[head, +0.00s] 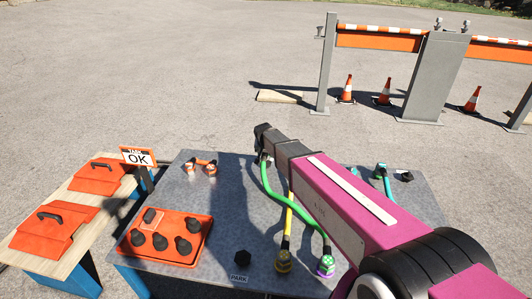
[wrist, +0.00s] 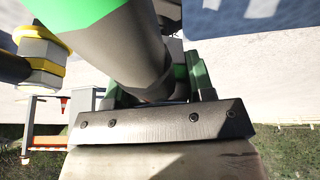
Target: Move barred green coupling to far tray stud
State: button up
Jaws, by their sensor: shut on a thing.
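My gripper (head: 263,150) is over the back middle of the grey table. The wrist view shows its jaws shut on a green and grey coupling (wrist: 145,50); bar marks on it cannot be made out. A green cable (head: 278,203) runs from the gripper to a fitting with a purple ring (head: 326,265) at the table's front. The orange tray (head: 137,256) lies at the table's left, with several dark studs, one of them here (head: 183,246). The tray is well left of and nearer than my gripper. The coupling's lower end is hidden in the head view.
A dark PARK stud (head: 243,258) stands at the front. A teal coupling (head: 382,171) is at the right.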

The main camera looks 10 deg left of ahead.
jog(key=shift+f, duration=0.2)
dwell(0.5)
jog(key=shift+f, duration=0.75)
jog(key=shift+f, duration=0.45)
dwell(0.6)
jog(key=o, duration=1.1)
jog(key=v, duration=1)
jog(key=shift+s+r, duration=0.25)
jog(key=shift+r, duration=0.1)
